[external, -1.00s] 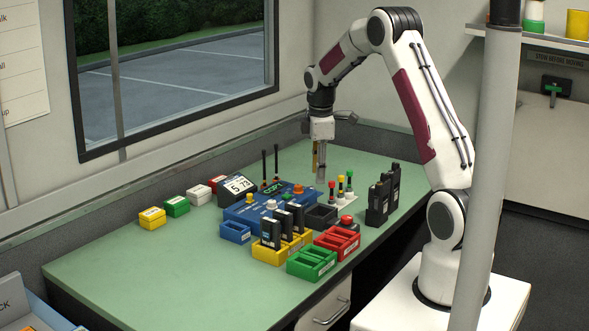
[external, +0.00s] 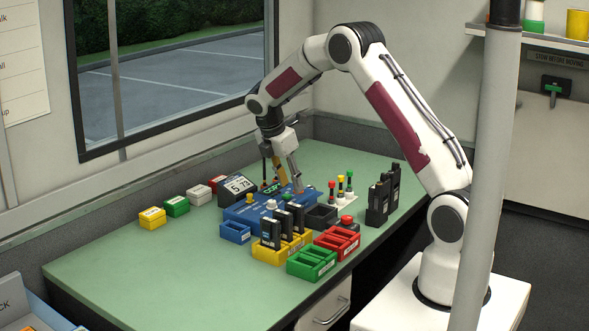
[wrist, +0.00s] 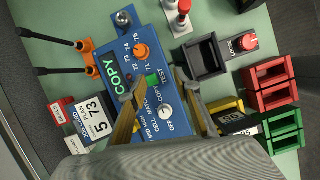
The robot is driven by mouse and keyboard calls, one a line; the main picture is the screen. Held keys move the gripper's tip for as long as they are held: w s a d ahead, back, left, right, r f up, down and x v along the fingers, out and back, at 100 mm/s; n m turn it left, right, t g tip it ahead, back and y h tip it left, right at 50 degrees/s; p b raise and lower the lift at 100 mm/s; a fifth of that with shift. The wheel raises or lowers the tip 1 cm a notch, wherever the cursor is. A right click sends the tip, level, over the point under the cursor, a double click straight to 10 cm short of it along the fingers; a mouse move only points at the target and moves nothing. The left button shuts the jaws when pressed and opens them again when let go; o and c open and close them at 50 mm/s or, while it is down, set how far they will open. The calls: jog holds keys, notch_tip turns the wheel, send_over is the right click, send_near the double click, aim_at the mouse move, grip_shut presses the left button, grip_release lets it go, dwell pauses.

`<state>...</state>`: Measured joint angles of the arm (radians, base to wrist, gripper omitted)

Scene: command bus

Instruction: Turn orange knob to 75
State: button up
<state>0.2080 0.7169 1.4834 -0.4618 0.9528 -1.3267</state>
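The orange knob (wrist: 142,52) is on the blue panel (external: 240,214), beside a dial marked 71 to 75. In the wrist view it lies just beyond my fingertips. The panel also shows in the wrist view (wrist: 178,132). My gripper (wrist: 155,75) is open and points down over the panel, one finger each side of the green knob (wrist: 152,80). Nothing shows between the fingers except the panel and its controls. In the external view my gripper (external: 288,180) partly covers the panel's far end. A display (wrist: 92,120) reads 5 and 73. The knob's pointer is too small to read.
A white knob (wrist: 165,112) is on the panel near the right finger. Two black antennas (wrist: 60,58) stand beside the panel. A black tray (wrist: 205,60), a red button (external: 347,220) and radios in a yellow rack (external: 263,252) are close by. The table's left front is clear.

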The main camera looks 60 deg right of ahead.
jog(key=shift+n, duration=0.8)
jog(key=shift+w+a+f, duration=0.3)
jog(key=shift+w+a, duration=0.1)
jog(key=shift+a, duration=0.75)
jog(key=shift+w+a+f, duration=0.35)
jog(key=shift+a, duration=0.75)
jog(key=shift+w+a+f, duration=0.3)
jog(key=shift+w+a, duration=0.1)
jog(key=shift+a, duration=0.75)
jog(key=shift+s+d+r, duration=0.1)
jog(key=shift+s+d, duration=0.05)
jog(key=shift+d, duration=0.45)
jog(key=s+d, duration=0.1)
jog(key=d, duration=0.1)
jog(key=s+d+r+m, duration=0.1)
jog(key=d, duration=0.1)
jog(key=s+d+r+m, duration=0.1)
jog(key=d, duration=0.2)
jog(key=s+d+r+m+t+y, duration=0.1)
jog(key=d+r+m+t+y, duration=0.3)
jog(key=m, duration=1.1)
jog(key=shift+d+m+t, duration=0.3)
jog(key=shift+d+t, duration=0.2)
jog(key=shift+d, duration=0.2)
jog(key=shift+s, duration=0.1)
